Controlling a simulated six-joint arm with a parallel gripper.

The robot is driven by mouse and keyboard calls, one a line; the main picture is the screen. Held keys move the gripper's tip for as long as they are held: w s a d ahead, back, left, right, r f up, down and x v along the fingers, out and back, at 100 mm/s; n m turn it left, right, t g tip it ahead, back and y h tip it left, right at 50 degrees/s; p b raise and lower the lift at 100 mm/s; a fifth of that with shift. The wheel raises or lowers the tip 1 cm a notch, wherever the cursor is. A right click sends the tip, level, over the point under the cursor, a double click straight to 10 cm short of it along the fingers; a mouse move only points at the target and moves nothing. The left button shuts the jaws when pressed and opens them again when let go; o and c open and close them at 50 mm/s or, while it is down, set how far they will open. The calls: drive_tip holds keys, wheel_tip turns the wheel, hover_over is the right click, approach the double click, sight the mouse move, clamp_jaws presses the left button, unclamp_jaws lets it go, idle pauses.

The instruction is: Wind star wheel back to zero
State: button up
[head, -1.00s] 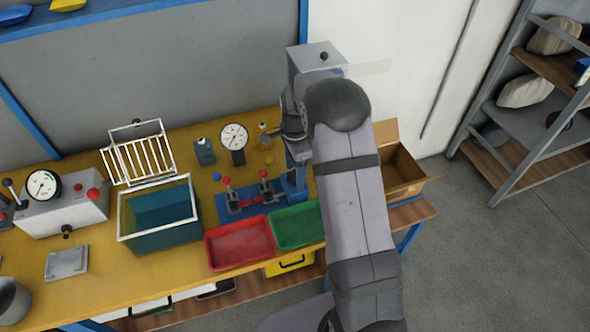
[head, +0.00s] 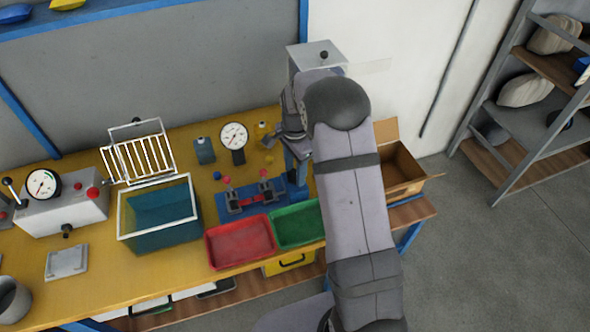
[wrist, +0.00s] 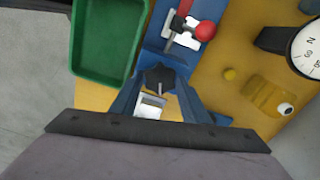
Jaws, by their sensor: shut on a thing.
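The star wheel (wrist: 160,76) is a dark knob with a light mark, at the centre of the wrist view. It sits by the blue press frame (wrist: 150,57). My gripper (wrist: 161,88) is shut on it, with one finger on each side. In the head view my wrist and arm cover the wheel, and only part of the blue frame (head: 298,170) shows beside them. Any zero mark on the wheel is too small to read.
Toggle clamps (head: 250,195) with red knobs stand left of my gripper. A dial gauge (head: 233,137) and small bottles stand behind. Red (head: 240,243) and green (head: 297,225) trays lie in front. An open cardboard box (head: 402,172) is at right.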

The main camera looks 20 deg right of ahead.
sight(295, 175)
drive_tip(key=n, duration=1.3)
drive_tip(key=shift+n, duration=0.3)
idle(0.3)
drive_tip(key=o, duration=1.1)
drive_tip(key=shift+c, duration=0.2)
drive_tip(key=shift+r+b, duration=1.1)
drive_tip(key=shift+r, duration=2.6)
